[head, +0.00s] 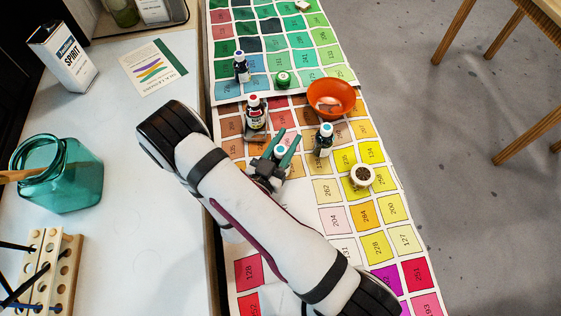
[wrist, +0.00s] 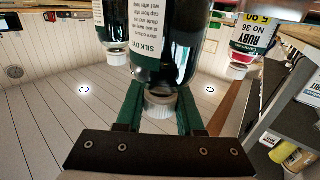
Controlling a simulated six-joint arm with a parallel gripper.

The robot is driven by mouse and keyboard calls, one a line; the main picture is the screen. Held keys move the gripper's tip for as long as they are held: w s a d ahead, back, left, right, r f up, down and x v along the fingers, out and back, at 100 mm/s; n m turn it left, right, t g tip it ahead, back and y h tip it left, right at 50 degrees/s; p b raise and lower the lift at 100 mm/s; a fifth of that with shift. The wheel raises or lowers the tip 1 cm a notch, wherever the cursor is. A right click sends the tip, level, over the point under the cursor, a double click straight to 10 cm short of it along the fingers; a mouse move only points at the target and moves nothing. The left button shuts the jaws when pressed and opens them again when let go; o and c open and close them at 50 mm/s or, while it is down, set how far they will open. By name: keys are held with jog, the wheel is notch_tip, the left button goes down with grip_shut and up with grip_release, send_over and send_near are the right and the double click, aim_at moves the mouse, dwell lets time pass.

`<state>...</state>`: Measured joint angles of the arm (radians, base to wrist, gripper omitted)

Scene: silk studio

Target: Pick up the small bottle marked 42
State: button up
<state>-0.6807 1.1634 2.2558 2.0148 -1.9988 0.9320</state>
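A small dark bottle with a pale blue cap (head: 279,151) stands between the fingers of my gripper (head: 277,146), its body mostly hidden by the gripper. In the wrist view, which is upside down, the dark bottle (wrist: 168,45) shows a "SILK" label. Its cap (wrist: 160,101) sits between the green fingers of my gripper (wrist: 161,108), with a small gap on the sides. No number 42 is readable on it. A red-capped bottle (head: 255,112) stands behind; in the wrist view it is labelled Ruby No 36 (wrist: 250,38). Another pale-capped bottle (head: 323,140) stands to the right.
An orange bowl (head: 332,97), a small round pot (head: 361,176), a green-capped jar (head: 283,79) and another bottle (head: 241,67) stand on the numbered colour chart (head: 330,218). A teal glass jar (head: 62,175) and a wooden rack (head: 50,265) are at left.

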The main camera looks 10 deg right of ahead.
grip_shut()
dwell(1.0)
